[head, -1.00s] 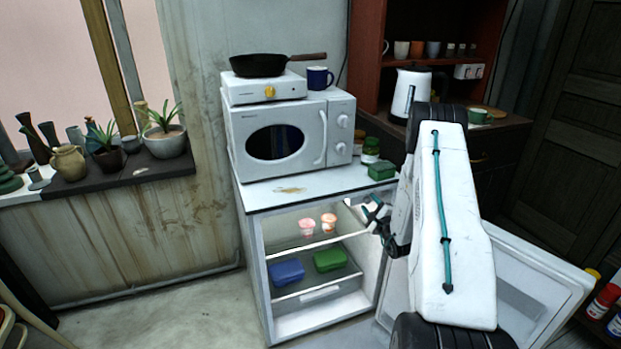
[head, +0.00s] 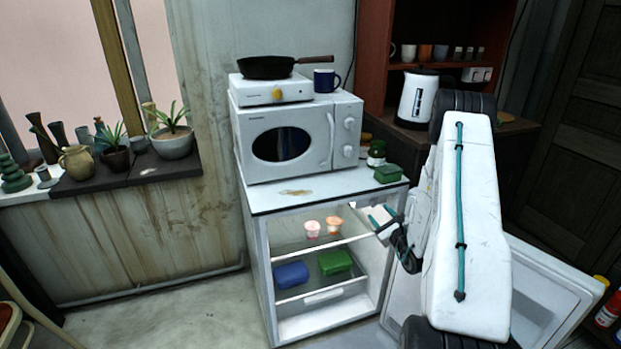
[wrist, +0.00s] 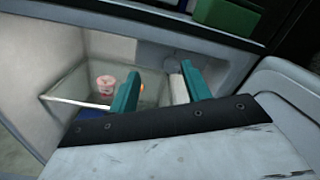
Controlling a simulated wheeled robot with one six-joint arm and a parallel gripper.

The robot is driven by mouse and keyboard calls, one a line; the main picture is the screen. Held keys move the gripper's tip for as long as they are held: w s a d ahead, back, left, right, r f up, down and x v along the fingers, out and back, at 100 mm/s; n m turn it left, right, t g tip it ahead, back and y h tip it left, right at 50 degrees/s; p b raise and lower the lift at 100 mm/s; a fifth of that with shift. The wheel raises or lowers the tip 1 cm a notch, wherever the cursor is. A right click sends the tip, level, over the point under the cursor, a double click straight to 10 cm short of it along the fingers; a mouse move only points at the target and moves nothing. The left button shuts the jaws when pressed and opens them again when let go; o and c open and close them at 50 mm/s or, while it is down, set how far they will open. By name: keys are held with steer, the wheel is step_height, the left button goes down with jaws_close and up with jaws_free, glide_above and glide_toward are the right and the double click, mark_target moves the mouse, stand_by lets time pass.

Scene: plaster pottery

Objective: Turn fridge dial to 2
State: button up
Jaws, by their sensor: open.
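The small white fridge (head: 262,285) stands open under the microwave, its interior lit. A small pale round knob, which looks like the dial (wrist: 172,66), sits under the fridge's top edge in the wrist view. Its number marks are too small to read. In the head view, the dial cannot be told apart from a small bright spot at the top right of the opening. My gripper (head: 379,216) is at the upper right of the opening. In the wrist view, the teal fingers of my gripper (wrist: 160,70) are apart and empty, pointing toward the knob. I cannot tell whether they touch it.
The open fridge door (head: 545,290) is at the right, behind my arm. Two small cups (head: 322,227) stand on the upper shelf; a blue box (head: 291,275) and a green box (head: 335,262) sit below. A microwave (head: 285,140) and a green container (head: 388,174) are on top.

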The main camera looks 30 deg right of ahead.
steer(key=w+a+r+n+g+y, duration=0.2)
steer(key=a+r+n+y, duration=0.4)
steer(key=a+r, duration=0.4)
steer(key=w+a+r+n+g+y, duration=0.1)
steer(key=a+r+n+y, duration=0.6)
steer(key=a, duration=0.8)
step_height(320, 180, up, 4)
steer(key=w+y, duration=0.1)
steer(key=y, duration=0.1)
steer(key=shift+w+a+g+y, duration=0.25)
steer(key=shift+w+g+y, duration=0.05)
steer(key=shift+w+g, duration=0.1)
steer(key=shift+f, duration=0.1)
